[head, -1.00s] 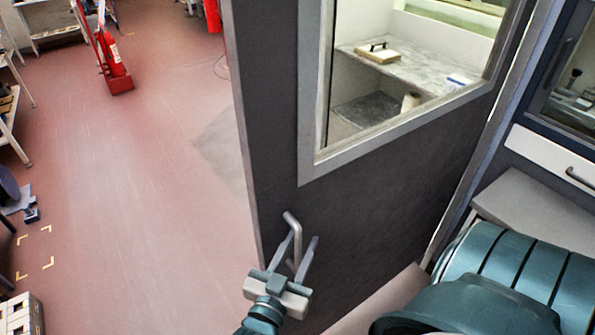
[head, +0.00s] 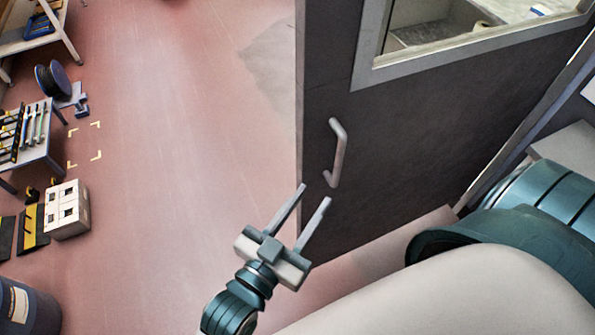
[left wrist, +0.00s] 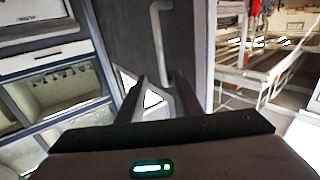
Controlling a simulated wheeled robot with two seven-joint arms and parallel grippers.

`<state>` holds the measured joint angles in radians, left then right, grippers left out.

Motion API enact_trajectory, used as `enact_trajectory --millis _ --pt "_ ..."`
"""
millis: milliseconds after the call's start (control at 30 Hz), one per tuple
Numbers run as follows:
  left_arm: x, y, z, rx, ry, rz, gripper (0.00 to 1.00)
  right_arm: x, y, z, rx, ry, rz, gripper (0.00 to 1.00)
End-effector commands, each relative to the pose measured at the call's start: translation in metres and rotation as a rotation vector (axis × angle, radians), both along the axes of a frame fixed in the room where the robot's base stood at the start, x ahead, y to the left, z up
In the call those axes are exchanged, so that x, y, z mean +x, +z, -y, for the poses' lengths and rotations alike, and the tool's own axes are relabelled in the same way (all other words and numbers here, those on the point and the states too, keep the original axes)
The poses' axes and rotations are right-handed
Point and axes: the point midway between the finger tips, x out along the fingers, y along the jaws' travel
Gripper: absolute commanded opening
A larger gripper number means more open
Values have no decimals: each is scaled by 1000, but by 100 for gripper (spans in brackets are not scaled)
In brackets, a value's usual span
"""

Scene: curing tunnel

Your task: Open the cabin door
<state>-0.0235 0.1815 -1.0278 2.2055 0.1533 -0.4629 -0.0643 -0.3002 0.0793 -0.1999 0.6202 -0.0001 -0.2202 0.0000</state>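The dark grey cabin door (head: 420,150) has a framed window and a free left edge. It appears to stand swung out at an angle, with floor visible beside its left edge. Its pale bar handle (head: 338,150) is upright near that edge and also shows in the left wrist view (left wrist: 158,35). My left gripper (head: 314,194) is open and empty, just below and left of the handle, apart from it. In the left wrist view its fingers (left wrist: 160,78) point toward the handle, which lies beyond the tips. My right gripper is out of view.
Open reddish floor (head: 190,180) lies left of the door. At the far left are a tool rack (head: 35,140), a white box (head: 67,208), a cable reel (head: 55,82) and a dark bin (head: 25,305). My own arm parts fill the lower right.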

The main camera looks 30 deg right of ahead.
Motion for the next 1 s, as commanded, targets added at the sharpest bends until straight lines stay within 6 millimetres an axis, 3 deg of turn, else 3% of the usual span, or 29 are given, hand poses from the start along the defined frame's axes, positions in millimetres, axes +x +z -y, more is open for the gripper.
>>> enact_trajectory --millis 100,300,1000 --pt "-9 -2 -17 0 0 -1 32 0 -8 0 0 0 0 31" --pt "-16 -1 -32 0 0 0 32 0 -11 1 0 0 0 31" --pt "-17 -1 -34 2 2 -1 32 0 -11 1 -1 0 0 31"
